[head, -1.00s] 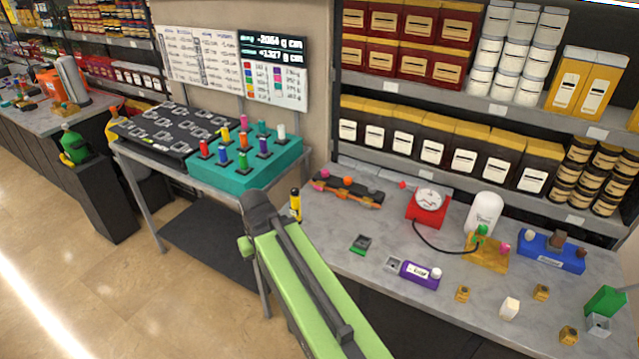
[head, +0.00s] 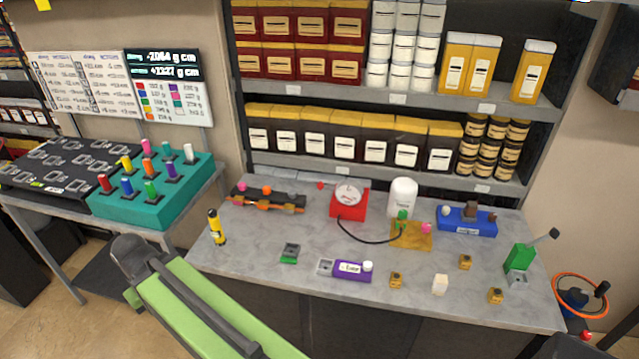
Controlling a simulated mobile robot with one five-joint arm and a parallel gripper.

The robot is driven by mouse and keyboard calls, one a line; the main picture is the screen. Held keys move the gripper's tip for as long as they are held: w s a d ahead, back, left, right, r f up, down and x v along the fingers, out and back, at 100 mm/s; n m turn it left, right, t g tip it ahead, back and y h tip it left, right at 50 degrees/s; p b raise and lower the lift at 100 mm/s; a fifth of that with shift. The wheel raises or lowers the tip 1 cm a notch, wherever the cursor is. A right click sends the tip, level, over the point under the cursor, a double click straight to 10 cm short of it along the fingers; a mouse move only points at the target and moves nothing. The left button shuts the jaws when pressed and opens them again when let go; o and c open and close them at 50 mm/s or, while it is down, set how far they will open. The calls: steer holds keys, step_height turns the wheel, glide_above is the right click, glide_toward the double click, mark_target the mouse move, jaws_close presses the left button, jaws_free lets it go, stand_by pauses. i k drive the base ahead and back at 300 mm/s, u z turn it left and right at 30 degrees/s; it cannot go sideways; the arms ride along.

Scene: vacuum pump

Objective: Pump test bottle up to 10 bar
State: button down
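A white bottle (head: 403,197) stands upright at the back of the grey bench, behind a yellow-orange base plate (head: 411,237) with a green knob and a pink knob. A red box with a round white dial gauge (head: 348,199) stands left of it. A black hose (head: 362,238) runs from the gauge to the plate. The dial reading is too small to make out. My green arm reaches up from the bottom left, well left of the bottle and in front of the bench. My gripper's fingertips cannot be made out.
A yellow-black torch (head: 216,227) stands at the bench's left end. A purple box (head: 350,270), small yellow blocks and a white block lie along the front. A blue device (head: 467,221) and a green box with a lever (head: 519,258) are on the right. Shelves rise behind.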

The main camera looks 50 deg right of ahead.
mark_target(321, 186)
steer(key=i, duration=0.9)
steer(key=u, duration=0.05)
